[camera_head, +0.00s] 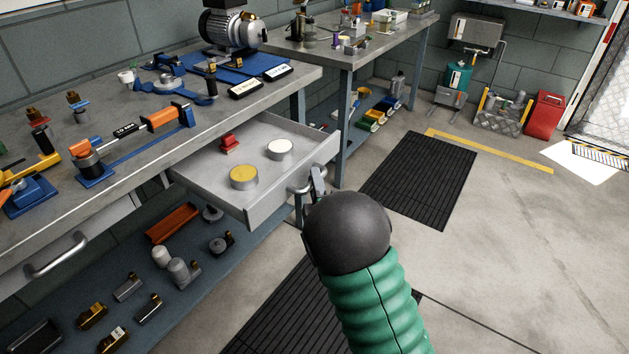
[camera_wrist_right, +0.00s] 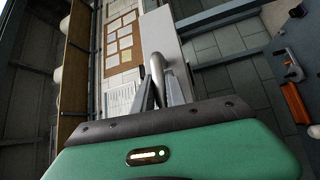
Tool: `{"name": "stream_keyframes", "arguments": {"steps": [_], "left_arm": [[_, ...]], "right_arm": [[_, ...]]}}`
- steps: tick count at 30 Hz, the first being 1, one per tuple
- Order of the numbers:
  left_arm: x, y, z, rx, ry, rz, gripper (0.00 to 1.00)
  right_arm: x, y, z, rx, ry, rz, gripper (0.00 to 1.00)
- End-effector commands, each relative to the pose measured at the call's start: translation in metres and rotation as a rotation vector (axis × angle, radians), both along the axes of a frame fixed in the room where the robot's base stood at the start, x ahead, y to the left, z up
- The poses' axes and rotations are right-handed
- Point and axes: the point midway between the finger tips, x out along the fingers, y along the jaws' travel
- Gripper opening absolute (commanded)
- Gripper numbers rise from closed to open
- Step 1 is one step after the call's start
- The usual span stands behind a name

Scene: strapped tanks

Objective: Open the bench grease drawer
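The bench drawer (camera_head: 290,205) is pulled out from under the near workbench (camera_head: 215,124). It holds a yellow-topped round tin (camera_head: 243,177), a white-topped round tin (camera_head: 280,150) and a small red object (camera_head: 229,144). My right gripper (camera_head: 317,182) is at the drawer's front. In the right wrist view its two fingers (camera_wrist_right: 160,92) stand on either side of the curved metal handle (camera_wrist_right: 157,66) and appear shut on it. In the head view my dark wrist hides part of the gripper. My left gripper is out of view.
A second, closed drawer with a handle (camera_head: 56,256) is at the lower left. The blue lower shelf (camera_head: 205,262) holds several metal parts and an orange tray (camera_head: 172,223). Dark floor mats (camera_head: 420,178) lie on the right; the concrete floor beyond is mostly open.

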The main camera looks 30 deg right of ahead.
Motion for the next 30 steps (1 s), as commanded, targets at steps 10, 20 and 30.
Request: {"name": "stream_keyframes", "arguments": {"steps": [10,20,30], "left_arm": [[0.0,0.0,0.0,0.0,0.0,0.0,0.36],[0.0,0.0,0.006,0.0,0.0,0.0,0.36],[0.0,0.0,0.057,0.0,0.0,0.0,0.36]], "right_arm": [[-0.001,-0.001,0.0,0.0,0.001,-0.003,0.38],[-0.021,0.009,-0.002,0.002,0.004,0.0,0.38],[-0.085,0.035,-0.003,-0.001,0.01,-0.005,0.38]]}}
